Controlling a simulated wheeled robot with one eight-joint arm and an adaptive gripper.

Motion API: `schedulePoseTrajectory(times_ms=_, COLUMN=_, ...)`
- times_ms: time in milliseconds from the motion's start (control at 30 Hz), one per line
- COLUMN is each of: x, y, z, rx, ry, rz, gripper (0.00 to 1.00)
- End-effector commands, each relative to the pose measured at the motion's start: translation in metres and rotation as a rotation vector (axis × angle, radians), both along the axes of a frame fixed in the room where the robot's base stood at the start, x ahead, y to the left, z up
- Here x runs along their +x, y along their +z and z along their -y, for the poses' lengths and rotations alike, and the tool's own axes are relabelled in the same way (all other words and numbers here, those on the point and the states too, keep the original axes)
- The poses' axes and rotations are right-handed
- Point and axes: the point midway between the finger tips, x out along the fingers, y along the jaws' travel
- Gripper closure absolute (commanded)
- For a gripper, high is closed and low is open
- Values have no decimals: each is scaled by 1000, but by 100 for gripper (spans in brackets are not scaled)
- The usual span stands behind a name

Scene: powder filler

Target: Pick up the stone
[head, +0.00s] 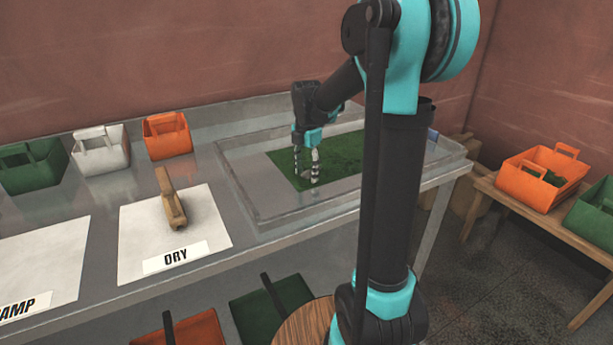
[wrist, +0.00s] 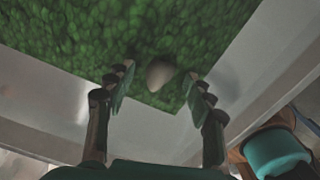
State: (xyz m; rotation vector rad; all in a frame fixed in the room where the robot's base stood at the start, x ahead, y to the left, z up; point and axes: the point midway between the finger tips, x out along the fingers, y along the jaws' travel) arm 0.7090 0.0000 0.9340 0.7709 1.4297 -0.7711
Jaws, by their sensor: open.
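The stone (wrist: 160,76) is a small rounded grey-brown lump on a green leafy mat (wrist: 75,45), near the mat's edge. In the wrist view it lies between the two fingertips of my gripper (wrist: 159,85), with gaps visible on both sides. My gripper (head: 306,179) is open and points down over the left front part of the green mat (head: 345,152) in the head view. The stone is hard to make out there between the dark fingers. I cannot tell the exact height of the fingertips over the mat.
The mat lies in a clear shallow tray (head: 245,205) with raised walls on a metal table. To its left is a wooden brush-like object (head: 172,200) on a white sheet marked DRY (head: 135,235). Green, white and orange bins (head: 168,136) line the back.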

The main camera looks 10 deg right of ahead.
Motion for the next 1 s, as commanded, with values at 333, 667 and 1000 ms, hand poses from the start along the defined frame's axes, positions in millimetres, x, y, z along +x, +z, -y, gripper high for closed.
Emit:
schedulePoseTrajectory(times_ms=333, x=0, y=0, z=0, rx=0, ry=0, rz=0, gripper=65)
schedulePoseTrajectory(times_ms=667, x=0, y=0, z=0, rx=0, ry=0, rz=0, gripper=100)
schedulePoseTrajectory(times_ms=1000, x=0, y=6, z=0, rx=0, ry=0, rz=0, gripper=100)
